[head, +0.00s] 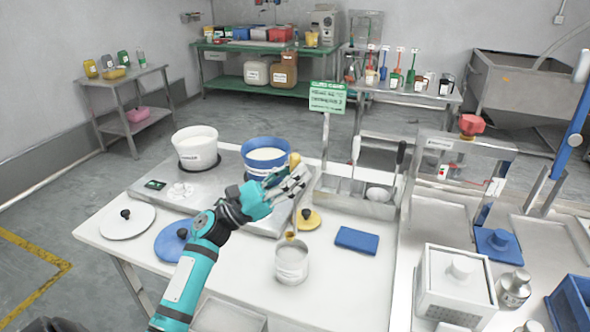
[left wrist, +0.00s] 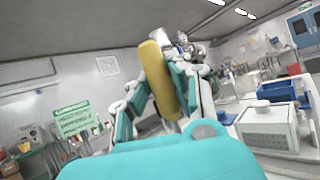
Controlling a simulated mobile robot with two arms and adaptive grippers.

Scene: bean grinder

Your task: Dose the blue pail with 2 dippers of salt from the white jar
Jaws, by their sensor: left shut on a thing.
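My left gripper (head: 290,186) is shut on a dipper, whose yellow handle (left wrist: 158,78) stands up large in the left wrist view. The handle's upper end also shows just above the gripper in the head view. The dipper hangs down from the gripper, its lower end at the mouth of the open white jar (head: 291,265); I cannot tell whether it is inside or what it holds. The blue pail (head: 265,157) stands open behind the gripper, with white contents; the gripper and arm hide part of its surroundings. My right gripper cannot be made out in either view.
A white pail (head: 196,150) with white contents stands left of the blue pail. A white lid (head: 127,221), a blue lid (head: 172,243), a yellow lid (head: 308,220) and a folded blue cloth (head: 357,240) lie around. A metal tool rack (head: 355,203) stands right of the gripper.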

